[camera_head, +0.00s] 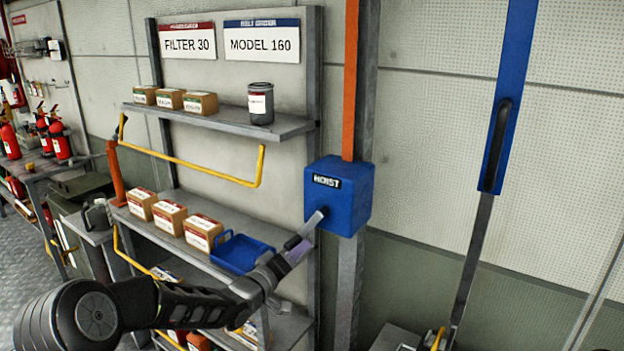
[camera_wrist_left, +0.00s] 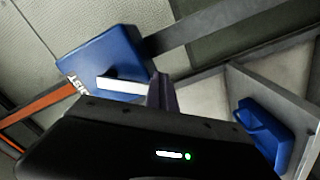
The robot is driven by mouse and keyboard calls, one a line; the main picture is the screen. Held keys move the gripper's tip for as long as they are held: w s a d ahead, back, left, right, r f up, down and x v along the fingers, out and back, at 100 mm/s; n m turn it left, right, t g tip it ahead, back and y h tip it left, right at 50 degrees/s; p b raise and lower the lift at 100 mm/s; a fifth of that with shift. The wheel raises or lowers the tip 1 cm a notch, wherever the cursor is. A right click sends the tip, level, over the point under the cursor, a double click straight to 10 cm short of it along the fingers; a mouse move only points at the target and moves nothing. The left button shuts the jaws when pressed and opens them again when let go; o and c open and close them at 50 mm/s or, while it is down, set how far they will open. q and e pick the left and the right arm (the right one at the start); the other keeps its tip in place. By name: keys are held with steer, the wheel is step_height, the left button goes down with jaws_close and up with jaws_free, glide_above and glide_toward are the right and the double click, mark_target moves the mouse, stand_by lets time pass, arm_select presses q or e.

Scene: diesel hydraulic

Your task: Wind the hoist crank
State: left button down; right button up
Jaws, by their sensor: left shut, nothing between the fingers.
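The blue hoist box (camera_head: 338,195), labelled HOIST, is fixed to an upright grey post right of the shelves. A short pale grey crank arm (camera_head: 312,222) sticks out from its front face, angled down to the left. My left gripper (camera_head: 296,246) is at the lower end of the crank arm, with its fingers shut. In the left wrist view the box (camera_wrist_left: 105,55), the pale crank arm (camera_wrist_left: 124,87) and my left gripper's dark fingers (camera_wrist_left: 161,90) are close together. Whether the fingers touch the crank, I cannot tell. The crank's handle is not clearly visible. My right gripper is not in view.
A shelf rack (camera_head: 225,122) with cartons and a blue tray (camera_head: 242,253) stands left of the hoist. A yellow rail (camera_head: 190,165) crosses its front. A tall blue panel (camera_head: 508,95) with a dark handle hangs at right. Fire extinguishers (camera_head: 60,140) stand far left.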

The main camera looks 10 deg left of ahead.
arm_select(q)
steer(key=shift+w+a+r, duration=0.1)
steer(key=shift+a+r, duration=0.2)
steer(key=shift+a, duration=0.05)
steer(key=shift+w+a+r, duration=0.15)
steer(key=shift+a+r, duration=0.1)
steer(key=shift+a, duration=0.1)
step_height(320, 180, up, 16)
steer(key=d, duration=0.2)
steer(key=shift+s+d, duration=0.2)
steer(key=shift+s, duration=0.15)
steer(key=c, duration=1.7)
jaws_free()
steer(key=shift+s+f, duration=0.15)
steer(key=v, duration=0.7)
steer(key=shift+s+a+f+b, duration=0.2)
steer(key=shift+a+b, duration=0.25)
